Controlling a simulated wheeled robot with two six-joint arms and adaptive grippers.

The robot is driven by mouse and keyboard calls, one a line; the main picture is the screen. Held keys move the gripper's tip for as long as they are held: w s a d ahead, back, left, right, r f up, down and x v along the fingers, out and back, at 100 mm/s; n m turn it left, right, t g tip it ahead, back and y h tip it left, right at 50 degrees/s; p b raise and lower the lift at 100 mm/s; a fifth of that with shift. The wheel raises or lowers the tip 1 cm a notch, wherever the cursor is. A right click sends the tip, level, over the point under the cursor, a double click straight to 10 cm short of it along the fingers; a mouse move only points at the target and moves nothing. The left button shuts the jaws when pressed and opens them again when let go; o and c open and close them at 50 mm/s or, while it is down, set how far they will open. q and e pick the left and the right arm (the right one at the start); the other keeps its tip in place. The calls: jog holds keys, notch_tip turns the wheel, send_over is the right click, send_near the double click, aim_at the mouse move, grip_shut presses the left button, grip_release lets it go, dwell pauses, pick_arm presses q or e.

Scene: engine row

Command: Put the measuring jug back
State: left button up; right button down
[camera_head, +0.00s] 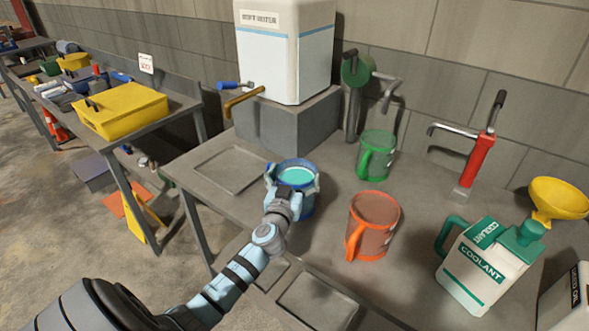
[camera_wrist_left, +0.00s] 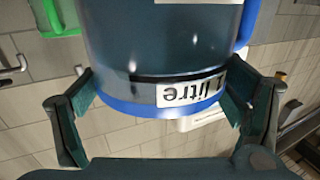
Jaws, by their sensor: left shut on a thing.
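A blue-rimmed clear measuring jug (camera_head: 305,203) with teal liquid in it stands upright near the middle of the head view. My left gripper (camera_head: 293,182) is shut around it, one finger on each side. In the left wrist view the jug (camera_wrist_left: 150,50) fills the space between the fingers, and its upside-down "1 litre" label shows. I cannot tell whether its base touches the bench. A green jug (camera_head: 377,155) stands behind it to the right, and an orange jug (camera_head: 374,226) stands to the right and nearer. My right gripper is not in view.
The bench has a square tray (camera_head: 222,182) left of the held jug and another (camera_head: 318,303) at the front. A white water tank (camera_head: 283,50) stands on a grey block behind. A red pump (camera_head: 475,160) and a coolant can (camera_head: 482,270) stand right.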

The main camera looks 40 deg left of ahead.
pick_arm(q)
jog(key=o, duration=1.8)
jog(key=shift+c, duration=0.2)
jog(key=shift+s, duration=0.1)
jog(key=v, duration=1.2)
jog(key=shift+b, duration=0.3)
